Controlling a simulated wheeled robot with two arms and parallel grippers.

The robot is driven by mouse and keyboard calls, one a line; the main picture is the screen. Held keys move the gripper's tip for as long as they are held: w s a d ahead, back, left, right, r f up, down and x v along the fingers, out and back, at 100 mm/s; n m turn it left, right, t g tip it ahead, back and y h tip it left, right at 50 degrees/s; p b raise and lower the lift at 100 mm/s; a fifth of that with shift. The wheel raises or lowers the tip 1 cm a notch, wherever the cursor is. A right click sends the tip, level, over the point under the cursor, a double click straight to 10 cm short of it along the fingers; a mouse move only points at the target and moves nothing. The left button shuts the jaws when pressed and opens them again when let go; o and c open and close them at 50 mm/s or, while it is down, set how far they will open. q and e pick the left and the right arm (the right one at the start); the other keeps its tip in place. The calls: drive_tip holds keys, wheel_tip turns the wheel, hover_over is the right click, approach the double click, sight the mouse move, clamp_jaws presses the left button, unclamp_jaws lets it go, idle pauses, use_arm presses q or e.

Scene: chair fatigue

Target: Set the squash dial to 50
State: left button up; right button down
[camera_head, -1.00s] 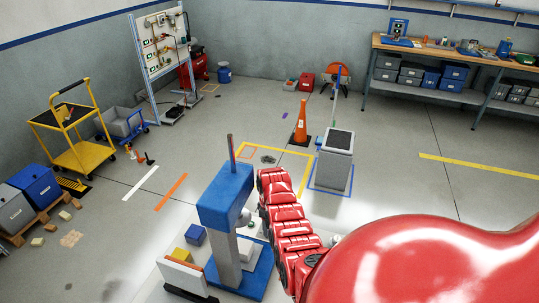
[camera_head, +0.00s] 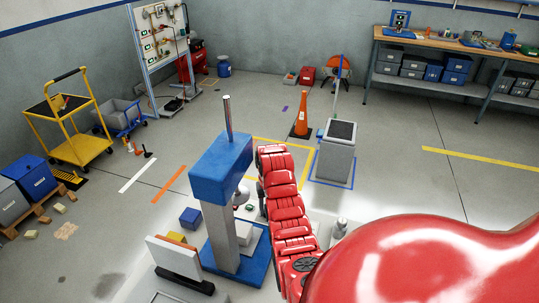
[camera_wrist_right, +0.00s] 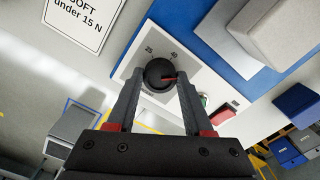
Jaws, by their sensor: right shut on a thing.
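The squash dial (camera_wrist_right: 154,70) is a round black knob with a red pointer on a white panel, seen in the right wrist view. Its pointer aims to the right in that picture. The marks 25 and 40 show above the knob; any others are hidden or too small to read. My right gripper (camera_wrist_right: 160,80) has its fingers on either side of the knob and is shut on it. In the head view I cannot make out this gripper. My left gripper is not in view.
A press with a blue head (camera_head: 221,165) and grey column stands left of my red right arm. A red button (camera_wrist_right: 222,115) and a green button sit beside the dial. A grey pedestal (camera_head: 335,160) and orange cone (camera_head: 302,120) stand behind.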

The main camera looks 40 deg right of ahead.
drive_tip(key=shift+m, duration=1.1)
drive_tip(key=shift+c, duration=1.5)
unclamp_jaws()
wheel_tip(320, 180, up, 17)
drive_tip(key=p, duration=1.1)
drive_tip(key=shift+r, duration=0.15)
